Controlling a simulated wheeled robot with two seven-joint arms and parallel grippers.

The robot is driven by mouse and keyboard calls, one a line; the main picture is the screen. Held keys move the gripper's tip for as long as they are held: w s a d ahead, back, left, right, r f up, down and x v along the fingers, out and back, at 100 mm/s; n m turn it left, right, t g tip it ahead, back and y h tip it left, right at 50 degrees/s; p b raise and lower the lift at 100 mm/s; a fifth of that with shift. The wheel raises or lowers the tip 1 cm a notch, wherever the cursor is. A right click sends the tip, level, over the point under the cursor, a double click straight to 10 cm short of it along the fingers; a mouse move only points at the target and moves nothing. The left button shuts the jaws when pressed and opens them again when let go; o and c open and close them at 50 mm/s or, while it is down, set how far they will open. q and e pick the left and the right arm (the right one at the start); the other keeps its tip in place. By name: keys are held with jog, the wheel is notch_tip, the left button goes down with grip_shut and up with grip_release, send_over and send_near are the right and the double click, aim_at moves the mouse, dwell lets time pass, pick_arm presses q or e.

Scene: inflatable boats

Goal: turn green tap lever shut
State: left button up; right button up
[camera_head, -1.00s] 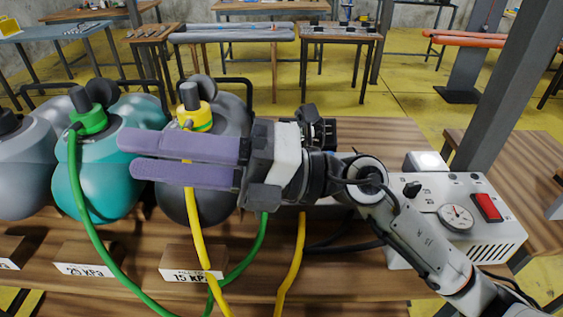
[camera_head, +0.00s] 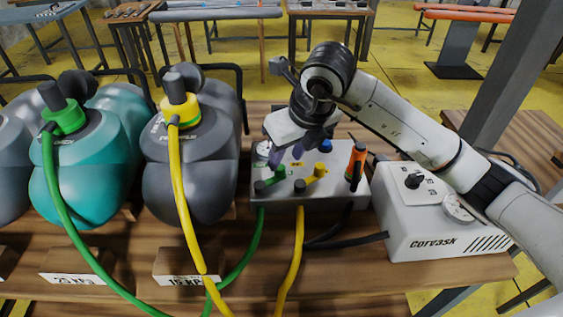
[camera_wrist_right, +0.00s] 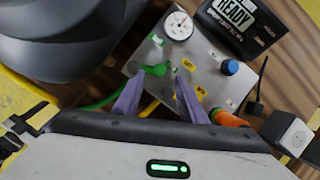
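The green tap lever (camera_head: 270,181) is on top of the grey valve box (camera_head: 338,190), at its front left, above the green hose. In the right wrist view the green lever (camera_wrist_right: 154,70) lies just beyond my fingertips, close to the left one. My right gripper (camera_head: 276,157) points down over the box's left part, behind the green lever. In the right wrist view its two purple fingers (camera_wrist_right: 160,82) are apart with nothing held between them. Whether a finger touches the lever I cannot tell. My left gripper is not in view.
A yellow tap lever (camera_head: 313,178) sits just right of the green one. A blue knob (camera_head: 325,146) and an orange part (camera_head: 357,160) are also on the box. A white Corvask unit (camera_head: 420,222) stands to the right. Teal and grey inflated bodies stand to the left.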

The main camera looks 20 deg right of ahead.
aim_at(281, 167)
jog(key=x, duration=0.5)
jog(key=shift+f, duration=0.1)
grip_shut()
